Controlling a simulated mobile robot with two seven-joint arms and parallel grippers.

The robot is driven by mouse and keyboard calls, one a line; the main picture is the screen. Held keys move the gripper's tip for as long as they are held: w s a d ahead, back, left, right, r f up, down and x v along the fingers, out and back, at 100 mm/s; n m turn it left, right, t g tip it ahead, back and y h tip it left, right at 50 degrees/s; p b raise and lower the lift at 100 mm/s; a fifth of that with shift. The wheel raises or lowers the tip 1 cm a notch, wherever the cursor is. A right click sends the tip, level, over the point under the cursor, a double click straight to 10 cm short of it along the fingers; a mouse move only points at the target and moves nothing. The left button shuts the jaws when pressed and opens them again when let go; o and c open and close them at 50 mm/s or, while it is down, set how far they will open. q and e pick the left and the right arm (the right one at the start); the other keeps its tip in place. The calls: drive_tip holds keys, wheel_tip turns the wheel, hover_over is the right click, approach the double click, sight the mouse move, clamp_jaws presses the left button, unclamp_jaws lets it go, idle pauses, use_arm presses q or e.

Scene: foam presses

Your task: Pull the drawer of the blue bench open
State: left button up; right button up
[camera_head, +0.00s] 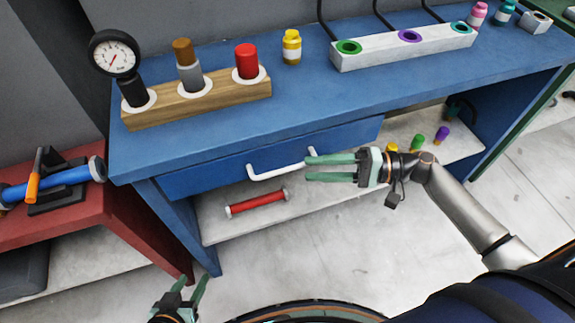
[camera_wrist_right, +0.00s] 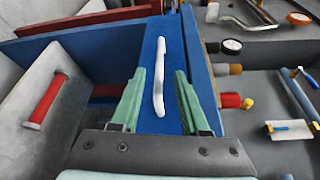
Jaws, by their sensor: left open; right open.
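The blue bench (camera_head: 330,115) stands ahead of me. Its drawer (camera_head: 215,178) has a blue front under the top, with a white bar handle (camera_head: 270,172); the drawer looks shut. My right gripper (camera_head: 308,169) is open at the right end of the handle in the head view, partly covering it. In the right wrist view the handle (camera_wrist_right: 159,85) lies lengthwise between the two green fingers of this gripper (camera_wrist_right: 159,85), with a gap on each side. My left gripper (camera_head: 190,283) is open and empty, low in front of the bench, away from the drawer.
A wooden block (camera_head: 200,100) with a gauge and cylinders, a yellow bottle (camera_head: 291,47) and a white block (camera_head: 405,48) stand on top. A red cylinder (camera_head: 257,202) lies on the shelf below the drawer. A red table (camera_head: 90,215) stands left. Floor before the drawer is clear.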

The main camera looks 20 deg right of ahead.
sight(287, 168)
drive_tip(key=x, duration=0.6)
drive_tip(key=shift+w+a+f, duration=0.1)
drive_tip(key=shift+w+a, duration=0.1)
drive_tip(key=shift+a, duration=0.05)
clamp_jaws()
idle(1.2)
